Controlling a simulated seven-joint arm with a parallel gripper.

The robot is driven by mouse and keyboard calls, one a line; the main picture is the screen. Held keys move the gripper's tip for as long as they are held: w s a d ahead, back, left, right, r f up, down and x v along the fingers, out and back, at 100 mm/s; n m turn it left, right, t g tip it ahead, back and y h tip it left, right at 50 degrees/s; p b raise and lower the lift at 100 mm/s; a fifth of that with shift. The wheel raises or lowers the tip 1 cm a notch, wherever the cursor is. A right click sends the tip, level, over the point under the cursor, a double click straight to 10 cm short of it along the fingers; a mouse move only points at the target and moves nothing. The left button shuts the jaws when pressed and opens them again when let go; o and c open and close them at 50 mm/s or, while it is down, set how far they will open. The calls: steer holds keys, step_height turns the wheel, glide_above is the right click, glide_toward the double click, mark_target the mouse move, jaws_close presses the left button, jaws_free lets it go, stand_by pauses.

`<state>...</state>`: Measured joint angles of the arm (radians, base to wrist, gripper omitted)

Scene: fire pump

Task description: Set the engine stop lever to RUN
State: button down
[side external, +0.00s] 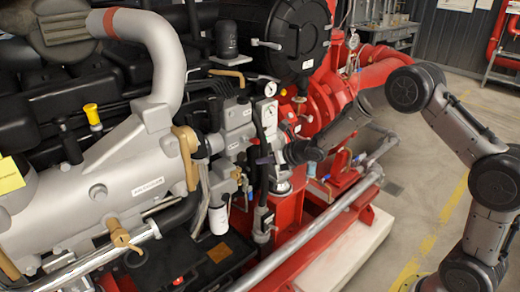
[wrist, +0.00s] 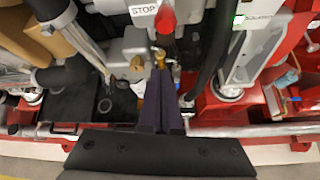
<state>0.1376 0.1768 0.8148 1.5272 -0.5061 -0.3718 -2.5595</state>
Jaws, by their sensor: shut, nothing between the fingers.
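In the wrist view, a white plate marked STOP (wrist: 143,10) shows at the top edge. A red knob (wrist: 165,18), apparently the engine stop lever's handle, is just right of it. Its full extent and any RUN marking are not visible. My gripper (wrist: 160,73) has its dark purple fingers shut together and empty. In the picture, the fingertips are below the red knob, with a small brass fitting (wrist: 161,59) between them. In the side external view, my gripper (side external: 263,160) is at the grey valve block beside the engine. I cannot make out the lever there.
A black hose (wrist: 210,45) runs close to the right of the fingers. In the side external view, a grey rail (side external: 310,235) crosses in front, and open floor (side external: 420,200) lies to the right.

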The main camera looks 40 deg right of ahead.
mark_target(251, 141)
steer(key=shift+w+d+r, duration=0.2)
steer(key=shift+w+r, duration=0.45)
steer(key=shift+r, duration=0.05)
steer(key=shift+w+d+r, duration=0.15)
steer(key=shift+w+r, duration=0.45)
steer(key=shift+r, duration=0.05)
